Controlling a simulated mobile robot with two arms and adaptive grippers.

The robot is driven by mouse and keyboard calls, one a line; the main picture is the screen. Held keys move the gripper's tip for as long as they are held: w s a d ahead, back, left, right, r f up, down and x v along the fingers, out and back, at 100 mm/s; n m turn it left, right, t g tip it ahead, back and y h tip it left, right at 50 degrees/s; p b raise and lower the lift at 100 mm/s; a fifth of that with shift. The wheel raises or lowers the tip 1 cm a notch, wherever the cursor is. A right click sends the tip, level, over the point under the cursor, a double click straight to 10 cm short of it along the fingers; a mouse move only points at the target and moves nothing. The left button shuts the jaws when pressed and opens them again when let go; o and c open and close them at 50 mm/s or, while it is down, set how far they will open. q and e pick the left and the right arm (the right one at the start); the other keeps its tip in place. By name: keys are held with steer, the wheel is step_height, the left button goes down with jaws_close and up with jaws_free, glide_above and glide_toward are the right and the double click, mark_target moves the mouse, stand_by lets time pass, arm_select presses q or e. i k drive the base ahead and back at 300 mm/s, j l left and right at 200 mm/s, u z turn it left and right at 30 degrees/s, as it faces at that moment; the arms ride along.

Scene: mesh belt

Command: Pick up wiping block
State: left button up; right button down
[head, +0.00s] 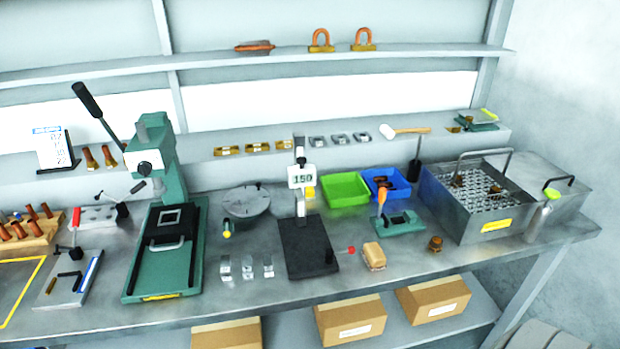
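A small tan block (374,256), which looks like the wiping block, sits on the grey metal workbench (400,290) near its front edge, right of the middle. Its top is light tan and its lower part looks brownish. Nothing covers it from above. Neither of my grippers is in the head view.
A brass part (435,243) and a metal mesh basket (465,225) are to the right. A green press (165,240) stands left.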

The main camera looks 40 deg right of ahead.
mark_target(310, 191)
steer(key=z, duration=1.1)
